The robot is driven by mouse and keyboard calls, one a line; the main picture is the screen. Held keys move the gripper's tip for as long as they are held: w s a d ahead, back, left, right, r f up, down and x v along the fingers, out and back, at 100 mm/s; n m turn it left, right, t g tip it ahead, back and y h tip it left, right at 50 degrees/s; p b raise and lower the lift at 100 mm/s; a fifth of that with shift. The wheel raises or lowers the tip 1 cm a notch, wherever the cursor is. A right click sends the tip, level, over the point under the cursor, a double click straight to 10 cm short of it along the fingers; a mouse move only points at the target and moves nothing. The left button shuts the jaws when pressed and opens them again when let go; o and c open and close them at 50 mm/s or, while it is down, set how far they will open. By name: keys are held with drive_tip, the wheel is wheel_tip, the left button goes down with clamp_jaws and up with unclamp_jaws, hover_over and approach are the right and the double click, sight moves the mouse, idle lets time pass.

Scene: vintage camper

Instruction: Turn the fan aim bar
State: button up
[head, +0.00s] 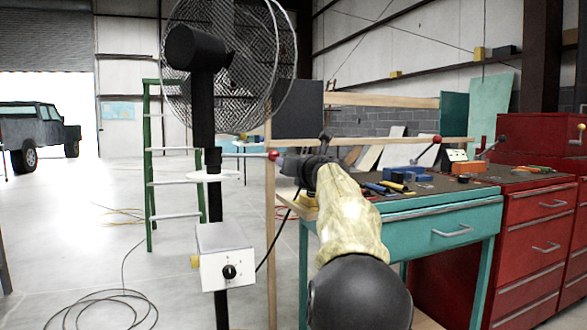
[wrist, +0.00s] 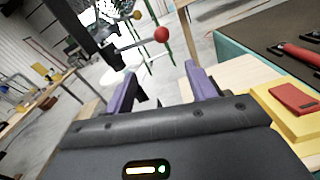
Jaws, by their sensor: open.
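The black fan (head: 203,48) with a wire cage stands on a black pole at left centre in the head view. A thin bar ending in a red ball (head: 273,155) sticks out to the right from the pole; it looks like the aim bar. In the wrist view the silver bar (wrist: 138,43) and its red ball (wrist: 161,34) lie beyond my fingertips, apart from them. A smaller yellow ball (wrist: 137,15) shows behind it, also in the head view (head: 243,136). My gripper (wrist: 161,76) is open and empty, its purple fingers spread; in the head view it is just right of the red ball.
A white control box (head: 227,256) with a black knob sits low on the pole. A teal workbench (head: 440,226) with tools stands right of my arm, beside red cabinets (head: 535,240). A green ladder (head: 149,190) stands behind the fan. Cables lie on the floor at left.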

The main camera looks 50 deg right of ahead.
drive_tip(key=shift+w, duration=0.1)
